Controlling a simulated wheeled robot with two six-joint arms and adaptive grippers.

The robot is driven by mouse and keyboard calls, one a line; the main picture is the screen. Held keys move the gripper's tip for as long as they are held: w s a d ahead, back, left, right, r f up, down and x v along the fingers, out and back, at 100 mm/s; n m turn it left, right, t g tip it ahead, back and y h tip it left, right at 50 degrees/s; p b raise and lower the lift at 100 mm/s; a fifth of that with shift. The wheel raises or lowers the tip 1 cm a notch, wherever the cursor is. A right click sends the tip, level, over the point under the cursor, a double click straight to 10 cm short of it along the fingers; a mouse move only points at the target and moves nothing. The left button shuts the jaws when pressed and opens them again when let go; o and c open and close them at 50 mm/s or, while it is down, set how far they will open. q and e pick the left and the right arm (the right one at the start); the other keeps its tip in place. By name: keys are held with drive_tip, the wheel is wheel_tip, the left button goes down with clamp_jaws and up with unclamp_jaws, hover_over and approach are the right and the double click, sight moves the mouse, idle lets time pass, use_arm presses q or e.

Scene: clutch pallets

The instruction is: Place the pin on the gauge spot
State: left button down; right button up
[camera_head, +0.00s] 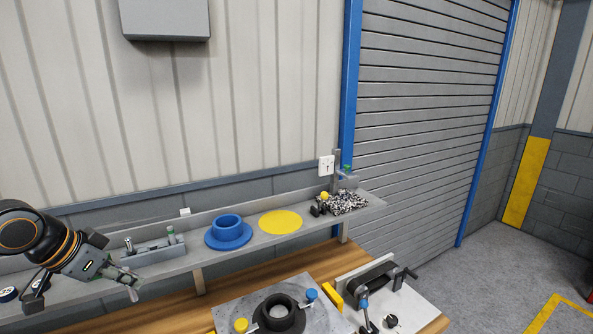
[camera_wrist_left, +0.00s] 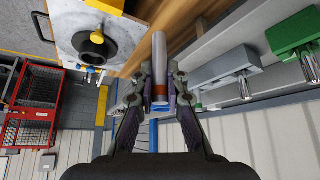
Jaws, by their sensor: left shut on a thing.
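My left gripper (camera_head: 127,280) comes in from the left, in front of the shelf's left part. In the left wrist view, the left gripper (camera_wrist_left: 158,92) is shut on a silver cylindrical pin (camera_wrist_left: 158,60), held between its fingertips. A reddish-brown band shows near the grip, and the pin sticks out beyond the fingers. In the head view the held pin (camera_head: 132,293) is small, at the fingertips. A flat yellow round spot (camera_head: 281,222), which looks like the gauge spot, lies on the shelf and is bare. My right gripper is not in view.
A blue flanged ring (camera_head: 228,232) sits just left of the yellow spot. A grey block (camera_head: 150,252) with upright pins stands behind the gripper. Dark clutter (camera_head: 342,203) lies right of the spot. Below is a bench with a grey plate (camera_head: 235,312) bearing a black ring (camera_head: 278,314).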

use_arm(q)
drive_tip(key=s+d+f+m+g+h+b, duration=0.1)
drive_tip(key=s+d+f+m, duration=0.1)
drive_tip(key=s+d+f, duration=0.2)
drive_tip(key=s+d+f+m+g+h+b, duration=0.1)
drive_tip(key=s+d+f+m, duration=0.2)
drive_tip(key=d+f, duration=0.6)
drive_tip(key=d, duration=0.2)
drive_tip(key=shift+s+d+f+b, duration=0.2)
drive_tip(key=shift+s+d+b, duration=0.1)
drive_tip(key=shift+s+b, duration=0.1)
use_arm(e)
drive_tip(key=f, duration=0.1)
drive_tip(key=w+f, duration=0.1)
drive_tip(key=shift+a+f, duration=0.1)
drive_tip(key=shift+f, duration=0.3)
use_arm(q)
drive_tip(key=shift+a, duration=0.1)
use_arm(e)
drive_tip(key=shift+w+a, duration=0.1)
